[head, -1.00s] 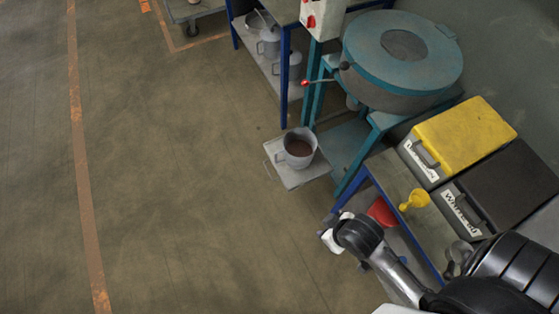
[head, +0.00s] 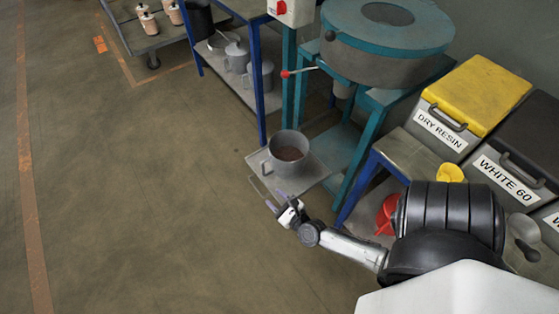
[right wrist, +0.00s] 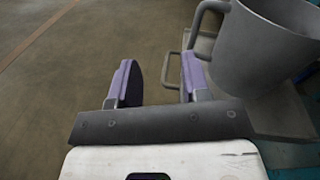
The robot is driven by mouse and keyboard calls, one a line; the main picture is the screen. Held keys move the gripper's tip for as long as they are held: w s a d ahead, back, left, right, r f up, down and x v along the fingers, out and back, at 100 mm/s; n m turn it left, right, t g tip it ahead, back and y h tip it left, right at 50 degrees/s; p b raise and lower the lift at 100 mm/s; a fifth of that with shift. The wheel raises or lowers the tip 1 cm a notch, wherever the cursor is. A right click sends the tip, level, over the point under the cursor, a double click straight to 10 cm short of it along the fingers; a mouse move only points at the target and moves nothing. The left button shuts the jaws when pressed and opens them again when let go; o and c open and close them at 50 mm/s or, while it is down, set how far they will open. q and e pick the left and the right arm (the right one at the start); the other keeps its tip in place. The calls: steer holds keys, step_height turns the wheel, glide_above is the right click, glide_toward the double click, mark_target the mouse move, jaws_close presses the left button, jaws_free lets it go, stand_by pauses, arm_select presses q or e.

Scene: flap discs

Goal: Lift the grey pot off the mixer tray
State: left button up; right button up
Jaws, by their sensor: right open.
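The grey pot (head: 287,158) stands upright on the mixer tray (head: 314,178), with dark brown material inside. Its handle points left in the head view. My right gripper (head: 280,204) is open and empty at the tray's near left edge, just short of the pot. In the right wrist view, the open fingers (right wrist: 158,78) are left of the pot (right wrist: 268,45). The right finger is close to the lower end of the pot handle (right wrist: 203,20); I cannot tell whether they touch. The tray (right wrist: 275,110) shows below the pot. My left gripper is not in view.
The teal mixer (head: 385,45) on its frame stands behind the tray. A blue-legged shelf (head: 235,90) with grey pots is at the back left. Open floor lies left.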

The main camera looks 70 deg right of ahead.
mark_target(264, 175)
steer(key=d+f+m+h, duration=0.2)
steer(key=m, duration=0.1)
steer(key=d+m+g+h+b, duration=0.1)
steer(key=d, duration=0.1)
steer(key=shift+s+f, duration=0.35)
steer(key=shift+f, duration=0.05)
steer(key=shift+m, duration=0.3)
steer(key=b+x, duration=0.1)
steer(key=x, duration=0.5)
steer(key=shift+w+d+b, duration=0.15)
steer(key=shift+w+b, duration=0.05)
steer(key=shift+b, duration=0.1)
steer(key=shift+w+d, duration=0.4)
steer(key=shift+w, duration=0.15)
steer(key=shift+w+d+b, duration=0.15)
steer(key=shift+w+b, duration=0.1)
steer(key=shift+b, duration=0.05)
steer(key=b+x, duration=0.1)
steer(key=x, duration=0.3)
steer(key=shift+f, duration=0.15)
steer(key=shift+w+d+b, duration=0.15)
steer(key=shift+w+b, duration=0.15)
steer(key=shift+w, duration=0.05)
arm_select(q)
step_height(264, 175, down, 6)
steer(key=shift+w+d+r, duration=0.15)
arm_select(e)
steer(key=shift+s, duration=0.15)
steer(key=shift+c, duration=0.4)
